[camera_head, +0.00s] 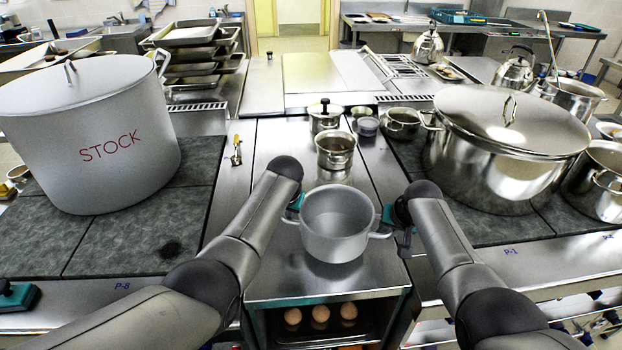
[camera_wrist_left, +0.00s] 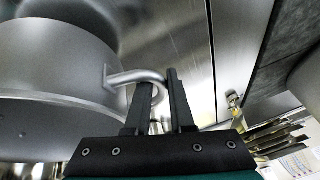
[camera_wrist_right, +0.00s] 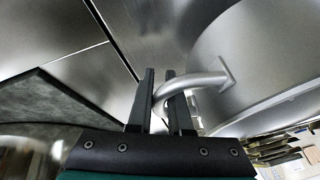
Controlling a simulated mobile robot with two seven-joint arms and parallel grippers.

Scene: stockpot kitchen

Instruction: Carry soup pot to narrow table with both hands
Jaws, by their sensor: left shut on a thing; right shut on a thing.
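The soup pot (camera_head: 336,226) is a grey, open, two-handled pot in the lower middle of the head view, between my two arms. It looks upright and empty. My left gripper (camera_head: 297,203) is shut on the pot's left handle; in the left wrist view the fingers (camera_wrist_left: 160,98) close around the handle (camera_wrist_left: 135,77). My right gripper (camera_head: 388,216) is at the opposite handle; in the right wrist view the fingers (camera_wrist_right: 166,100) are shut around that handle (camera_wrist_right: 190,84). I cannot tell whether the pot touches the steel counter below it. I cannot identify the narrow table for sure.
A large STOCK pot (camera_head: 95,135) stands on the left, and a big lidded steel pot (camera_head: 500,150) on the right. A small saucepan (camera_head: 336,150) and a lidded pot (camera_head: 323,117) stand behind the soup pot. Eggs (camera_head: 320,314) lie on a shelf below the counter.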

